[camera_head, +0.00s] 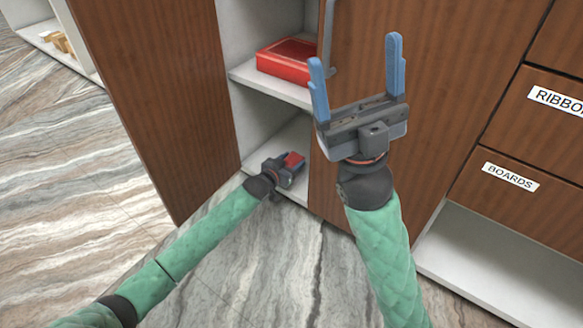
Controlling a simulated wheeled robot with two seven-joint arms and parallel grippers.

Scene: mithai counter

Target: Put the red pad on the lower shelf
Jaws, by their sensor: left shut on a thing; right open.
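The red pad (294,158) is small and red, and shows at the tip of my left gripper (287,164). My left gripper is shut on it, inside the lower compartment of the open cabinet, just over the lower shelf (300,188). The gripper hides part of the pad, and I cannot tell whether the pad touches the shelf. My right gripper (358,85) is open and empty, with blue fingers pointing up, in front of the brown cabinet door.
A red box (287,60) sits on the upper shelf (252,77). Brown drawers labelled "RIBBO…" (556,101) and "BOARDS" (510,177) are at the right, above an open white shelf (500,250). A brown panel (160,90) bounds the compartment on the left.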

